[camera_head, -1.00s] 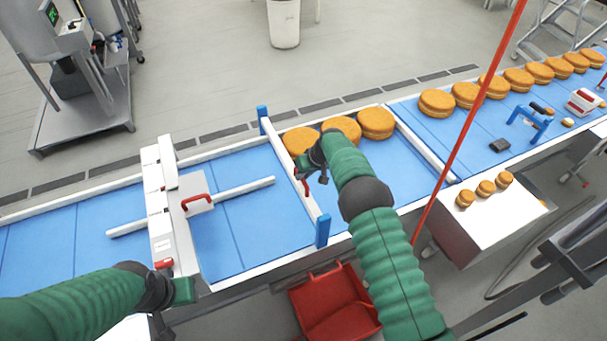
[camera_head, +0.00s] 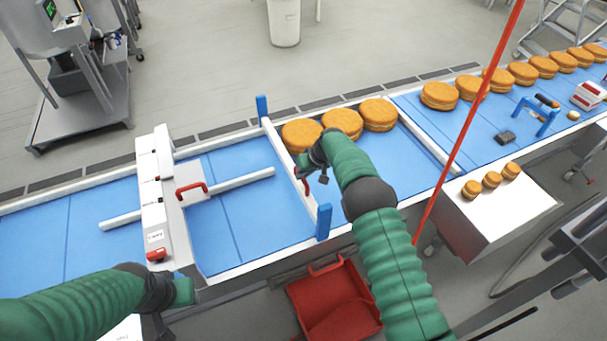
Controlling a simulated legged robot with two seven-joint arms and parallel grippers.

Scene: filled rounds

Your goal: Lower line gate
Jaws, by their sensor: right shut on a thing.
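The line gate (camera_head: 279,147) is a white bar across the blue conveyor, between a blue far post (camera_head: 262,107) and a blue near post (camera_head: 324,222). It stands just left of the filled rounds (camera_head: 342,123). My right gripper (camera_head: 304,176) is at the middle of the gate, shut on its red handle (camera_head: 306,187), which it partly hides. My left gripper (camera_head: 184,291) is at the near edge of the line, below the white machine, apart from the gate. Its fingers are not clear.
A white machine (camera_head: 160,205) with a red handle (camera_head: 191,190) spans the belt at left. A red bin (camera_head: 333,303) sits below the near edge. A red slanted pole (camera_head: 466,125) crosses the view at right. A white box (camera_head: 490,209) carries small rounds.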

